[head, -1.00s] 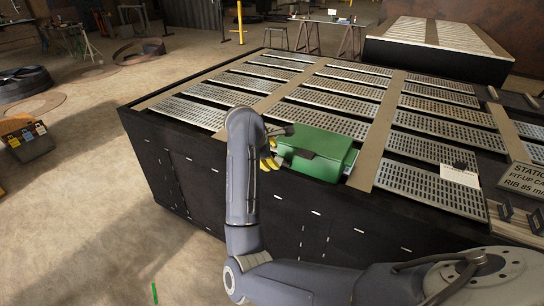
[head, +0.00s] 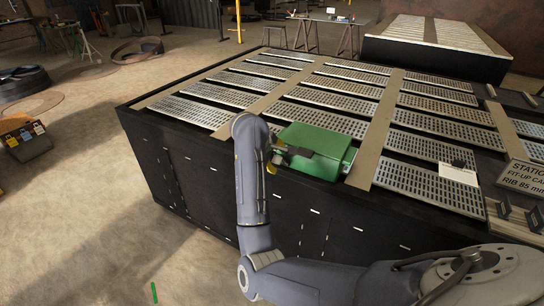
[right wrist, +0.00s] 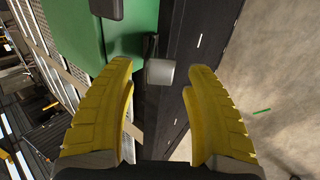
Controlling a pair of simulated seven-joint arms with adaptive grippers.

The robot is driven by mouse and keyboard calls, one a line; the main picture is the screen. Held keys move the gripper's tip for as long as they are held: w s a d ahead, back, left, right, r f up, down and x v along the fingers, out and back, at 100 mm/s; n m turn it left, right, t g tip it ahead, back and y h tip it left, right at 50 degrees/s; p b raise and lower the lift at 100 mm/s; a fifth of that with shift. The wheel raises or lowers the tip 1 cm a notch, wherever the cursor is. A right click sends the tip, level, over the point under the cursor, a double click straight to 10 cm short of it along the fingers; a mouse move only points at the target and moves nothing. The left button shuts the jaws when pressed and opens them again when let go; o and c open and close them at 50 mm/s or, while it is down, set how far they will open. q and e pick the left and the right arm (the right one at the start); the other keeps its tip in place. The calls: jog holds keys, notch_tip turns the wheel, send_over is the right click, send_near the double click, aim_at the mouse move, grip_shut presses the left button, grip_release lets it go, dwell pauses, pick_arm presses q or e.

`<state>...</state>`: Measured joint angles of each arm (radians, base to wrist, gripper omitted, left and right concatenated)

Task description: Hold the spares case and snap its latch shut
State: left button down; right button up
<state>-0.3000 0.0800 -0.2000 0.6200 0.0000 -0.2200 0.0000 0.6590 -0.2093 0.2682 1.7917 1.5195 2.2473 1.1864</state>
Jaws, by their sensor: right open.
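The green spares case (head: 318,140) sits on the near edge of the slatted steel table, with its lid apparently down. It also fills the top left of the right wrist view (right wrist: 85,25). A dark fitting (head: 297,152) shows on its near side. In the wrist view, a small grey block on a dark stem (right wrist: 160,72), possibly the latch, lies between my fingertips in the picture; contact cannot be told. My right gripper (head: 273,163) is open at the case's left end, its yellow fingers (right wrist: 161,70) spread. My arm partly hides it in the head view. My left gripper is out of view.
The slatted table (head: 340,125) is mostly bare behind the case. A white card with a dark item (head: 458,172) and a station sign (head: 525,177) lie to the right. Dark cabinet fronts (head: 340,235) drop below the near edge. Open floor (head: 90,220) lies left.

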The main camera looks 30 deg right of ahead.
jog(key=shift+w+d+f, duration=0.15)
jog(key=shift+d+f, duration=0.15)
jog(key=shift+f, duration=0.25)
grip_shut()
jog(key=shift+c, duration=0.3)
grip_release()
notch_tip(320, 180, up, 8)
jog(key=shift+r, duration=1.05)
